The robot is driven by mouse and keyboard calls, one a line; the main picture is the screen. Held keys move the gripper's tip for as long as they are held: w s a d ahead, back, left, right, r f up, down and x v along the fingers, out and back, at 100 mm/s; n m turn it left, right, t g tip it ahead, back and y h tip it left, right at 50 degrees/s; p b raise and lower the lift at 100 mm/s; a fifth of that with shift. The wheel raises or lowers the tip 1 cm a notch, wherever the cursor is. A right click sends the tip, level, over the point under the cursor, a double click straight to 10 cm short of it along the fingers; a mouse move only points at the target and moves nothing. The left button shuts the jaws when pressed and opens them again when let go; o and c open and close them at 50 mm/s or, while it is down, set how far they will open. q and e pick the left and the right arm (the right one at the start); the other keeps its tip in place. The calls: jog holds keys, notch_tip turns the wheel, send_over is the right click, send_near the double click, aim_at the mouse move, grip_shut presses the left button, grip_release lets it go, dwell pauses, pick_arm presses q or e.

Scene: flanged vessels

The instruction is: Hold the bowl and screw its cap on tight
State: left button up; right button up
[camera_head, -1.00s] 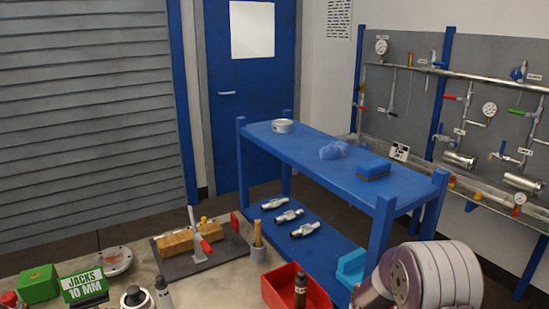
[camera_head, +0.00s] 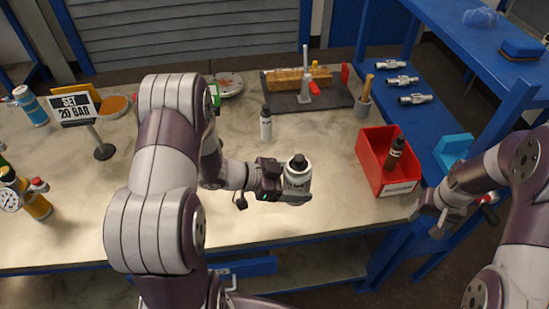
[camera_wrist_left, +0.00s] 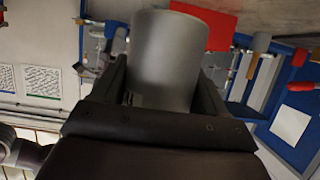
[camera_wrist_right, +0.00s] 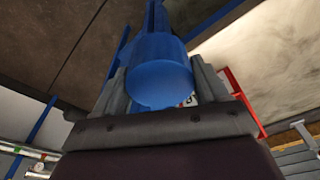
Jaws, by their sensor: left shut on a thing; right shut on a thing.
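The bowl appears to be the pale, labelled vessel (camera_head: 297,181) with a dark top, upright over the bench. My left gripper (camera_head: 280,190) is shut on its side. In the left wrist view a plain grey cylinder (camera_wrist_left: 168,55) stands between the left fingers. My right gripper (camera_head: 432,217) is at the right, beyond the bench edge and apart from the bowl. In the right wrist view a blue round-ended piece (camera_wrist_right: 158,75) is between its closed fingers. I cannot make that piece out in the head view, nor tell surely whether it is the cap.
A red bin (camera_head: 375,172) with a dark bottle (camera_head: 394,153) stands between the grippers. A small bottle (camera_head: 266,124) stands behind the bowl. A sign (camera_head: 76,110) stands at the left.

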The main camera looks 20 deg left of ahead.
pick_arm(q)
jog(key=d+f+m+g, duration=0.1)
jog(key=d+f, duration=0.2)
jog(key=d+f+m+g+h, duration=0.1)
jog(key=d+f, duration=0.2)
jog(key=d, duration=0.1)
jog(key=d+f+m+g, duration=0.1)
jog(key=d+f+g, duration=0.1)
jog(key=d+f, duration=0.1)
jog(key=shift+d+f+m+h, duration=0.2)
jog(key=shift+m+h, duration=0.1)
jog(key=shift+m, duration=0.1)
jog(key=shift+r, duration=0.1)
pick_arm(e)
jog(key=s+a+r+n, duration=0.1)
jog(key=s+a+r, duration=0.1)
jog(key=a+r, duration=0.2)
jog(key=s+a+r, duration=0.1)
jog(key=a+r, duration=0.3)
jog(key=a, duration=0.7)
jog(key=s+a+r+n, duration=0.1)
jog(key=a+r, duration=0.3)
jog(key=a, duration=0.4)
jog(key=shift+s+r+n, duration=0.15)
jog(key=shift+s+n, duration=0.15)
jog(key=shift+s, duration=0.5)
jog(key=shift+f, duration=2)
